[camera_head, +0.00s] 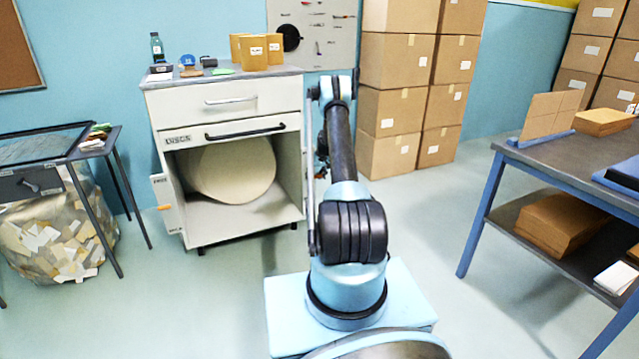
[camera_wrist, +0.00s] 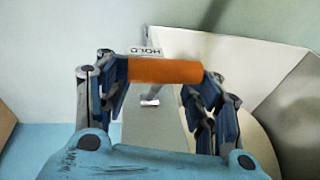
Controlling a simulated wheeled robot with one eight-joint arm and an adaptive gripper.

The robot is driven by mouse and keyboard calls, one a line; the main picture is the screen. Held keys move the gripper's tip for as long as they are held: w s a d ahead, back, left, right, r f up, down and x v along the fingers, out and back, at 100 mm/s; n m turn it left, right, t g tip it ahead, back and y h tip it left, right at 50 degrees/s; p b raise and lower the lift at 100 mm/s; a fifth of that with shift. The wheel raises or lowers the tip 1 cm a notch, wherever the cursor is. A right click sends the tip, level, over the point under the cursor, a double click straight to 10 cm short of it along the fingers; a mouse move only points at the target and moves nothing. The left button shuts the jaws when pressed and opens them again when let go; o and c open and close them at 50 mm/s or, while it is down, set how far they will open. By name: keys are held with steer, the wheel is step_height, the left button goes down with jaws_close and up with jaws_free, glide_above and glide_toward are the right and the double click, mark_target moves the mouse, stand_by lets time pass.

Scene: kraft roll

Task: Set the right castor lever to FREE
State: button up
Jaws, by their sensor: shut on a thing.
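In the wrist view my gripper (camera_wrist: 166,76) is shut on the orange grip (camera_wrist: 165,71) of the right castor lever, with one finger at each end of it. A white label reading HOLD (camera_wrist: 145,52) shows upside down just beyond the orange grip. A grey plate (camera_wrist: 153,125) lies below the grip, between the fingers. In the head view my arm reaches beside the right side of the cabinet (camera_head: 222,89); my gripper and this lever cannot be made out there. The left castor lever (camera_head: 163,207), also orange, shows at the cabinet's lower left.
A large kraft roll (camera_head: 236,172) sits in the cabinet's open bay. Stacked cartons (camera_head: 395,110) stand close to the right of my arm. A blue-legged table (camera_head: 480,215) is at the right, and a dark table (camera_head: 60,148) at the left. Floor between is clear.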

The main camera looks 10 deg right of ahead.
steer(key=shift+w+d+r, duration=0.2)
steer(key=shift+d+r, duration=0.2)
steer(key=shift+d, duration=0.1)
stand_by(0.3)
steer(key=o, duration=1.8)
steer(key=shift+a, duration=0.3)
steer(key=shift+r, duration=0.15)
steer(key=v, duration=1.1)
steer(key=shift+s+r, duration=0.15)
steer(key=shift+r, duration=0.15)
